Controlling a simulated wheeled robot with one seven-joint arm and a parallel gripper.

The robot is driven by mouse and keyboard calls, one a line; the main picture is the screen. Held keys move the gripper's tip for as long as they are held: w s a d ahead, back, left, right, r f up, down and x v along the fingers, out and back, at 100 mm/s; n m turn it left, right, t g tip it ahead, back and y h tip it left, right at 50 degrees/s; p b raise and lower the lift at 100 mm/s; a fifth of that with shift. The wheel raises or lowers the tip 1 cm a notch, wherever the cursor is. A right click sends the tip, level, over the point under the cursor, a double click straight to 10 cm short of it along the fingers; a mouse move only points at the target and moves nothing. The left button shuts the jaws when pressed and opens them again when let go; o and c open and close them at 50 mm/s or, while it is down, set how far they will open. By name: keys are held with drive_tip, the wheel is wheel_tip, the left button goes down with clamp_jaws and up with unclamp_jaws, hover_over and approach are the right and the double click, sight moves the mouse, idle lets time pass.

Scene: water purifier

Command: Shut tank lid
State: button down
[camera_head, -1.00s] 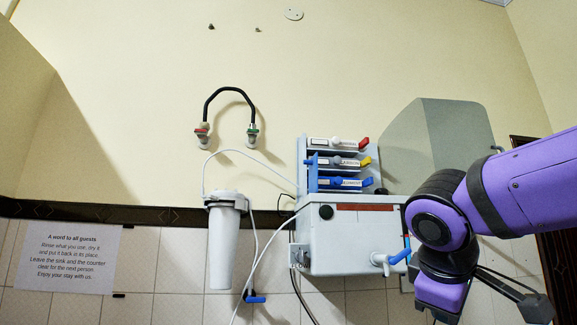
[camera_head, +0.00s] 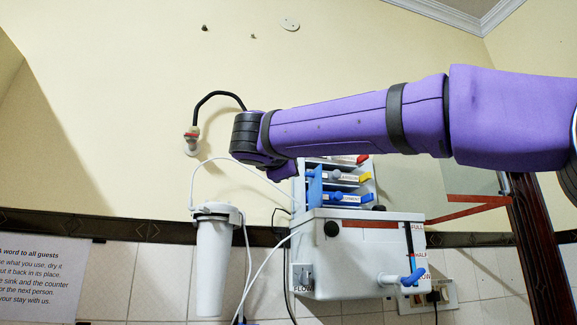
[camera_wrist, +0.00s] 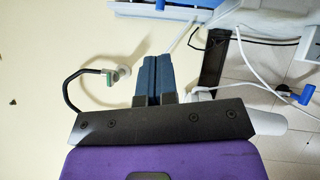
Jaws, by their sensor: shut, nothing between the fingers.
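The white tank (camera_head: 350,265) is mounted on the wall, with a level gauge and a blue-handled tap (camera_head: 413,276) at its right. A large grey panel (camera_head: 455,187), which looks like the raised lid, stands behind and right of the tank. My arm hides its upper part. In the wrist view my gripper (camera_wrist: 152,62) has its two dark blue fingers together, with nothing between them. In the head view the fingers are hidden behind my wrist, which is above and left of the tank, apart from the panel.
Filter cartridges with coloured handles (camera_head: 340,180) sit above the tank's back. A white filter housing (camera_head: 213,260) hangs left, with thin white tubes (camera_head: 262,270) running to the tank. A notice (camera_head: 40,275) is at lower left.

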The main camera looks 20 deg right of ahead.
sight(319, 168)
drive_tip(key=x, duration=1.1)
drive_tip(key=shift+w+d+r, duration=0.1)
drive_tip(key=shift+w+d, duration=0.1)
drive_tip(key=shift+w, duration=0.05)
drive_tip(key=shift+d, duration=0.1)
drive_tip(key=d+m+g, duration=0.1)
drive_tip(key=d+r+m+g+y, duration=0.1)
drive_tip(key=d+m, duration=0.1)
drive_tip(key=shift+d, duration=0.2)
drive_tip(key=shift+d+m+g+y, duration=0.3)
drive_tip(key=shift+d+m+y, duration=0.1)
drive_tip(key=shift+d+m, duration=0.5)
drive_tip(key=d+f+m+g+y, duration=0.2)
drive_tip(key=d+f+m+y, duration=0.4)
drive_tip(key=d, duration=0.2)
drive_tip(key=shift+d, duration=0.2)
drive_tip(key=shift+a, duration=0.1)
